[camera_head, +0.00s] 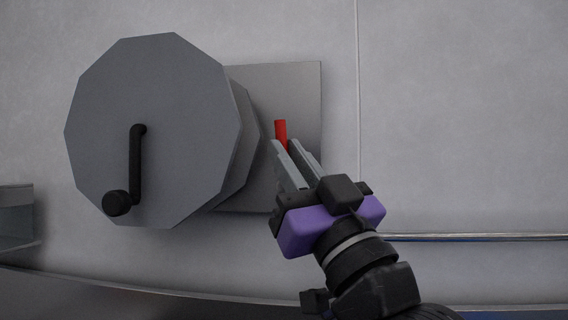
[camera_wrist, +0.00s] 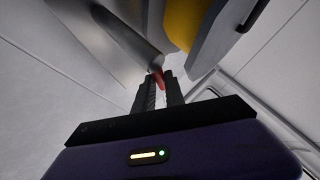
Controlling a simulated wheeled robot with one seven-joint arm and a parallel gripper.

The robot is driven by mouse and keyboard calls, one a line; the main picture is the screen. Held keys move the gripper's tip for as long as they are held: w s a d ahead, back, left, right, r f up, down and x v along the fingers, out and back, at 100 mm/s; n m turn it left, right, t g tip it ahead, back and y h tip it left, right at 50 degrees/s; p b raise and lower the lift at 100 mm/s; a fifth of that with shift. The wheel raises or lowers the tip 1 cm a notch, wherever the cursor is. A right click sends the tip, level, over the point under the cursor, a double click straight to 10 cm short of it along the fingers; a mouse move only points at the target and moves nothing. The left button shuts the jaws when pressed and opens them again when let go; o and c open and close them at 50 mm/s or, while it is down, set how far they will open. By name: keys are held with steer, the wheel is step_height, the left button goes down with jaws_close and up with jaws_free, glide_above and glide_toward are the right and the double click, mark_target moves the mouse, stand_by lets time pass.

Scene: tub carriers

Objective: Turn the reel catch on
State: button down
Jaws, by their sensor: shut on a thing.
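The reel (camera_head: 190,110) is a grey many-sided drum with a black crank (camera_head: 136,165), mounted on a grey back plate (camera_head: 300,85) on the wall. The reel catch (camera_head: 281,132) is a small red lever on the plate, just right of the drum. My gripper (camera_head: 282,144) reaches up from the lower right, and its two fingers are shut on the red catch. The catch's upper end sticks out beyond the fingertips, and its lower part is hidden between them. In the wrist view the red catch (camera_wrist: 157,76) shows between the fingertips (camera_wrist: 160,80).
A horizontal metal rail (camera_head: 480,237) runs along the wall at the lower right. A grey box-like thing (camera_head: 15,215) stands at the left edge. A yellow part (camera_wrist: 184,20) shows at the top of the wrist view. The wall right of the plate is bare.

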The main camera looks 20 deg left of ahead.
steer(key=shift+d+f+m+t, duration=0.15)
steer(key=shift+m+t, duration=0.55)
steer(key=shift+m, duration=0.2)
steer(key=shift+w+d+m+h, duration=0.1)
steer(key=shift+m+h, duration=0.2)
steer(key=c, duration=1.4)
jaws_free()
steer(key=b+v, duration=0.1)
steer(key=v, duration=0.6)
steer(key=shift+s+f, duration=0.25)
steer(key=shift+f, duration=0.05)
steer(key=shift+d+r+t, duration=0.1)
steer(key=shift+d+t, duration=0.1)
steer(key=shift+t, duration=0.1)
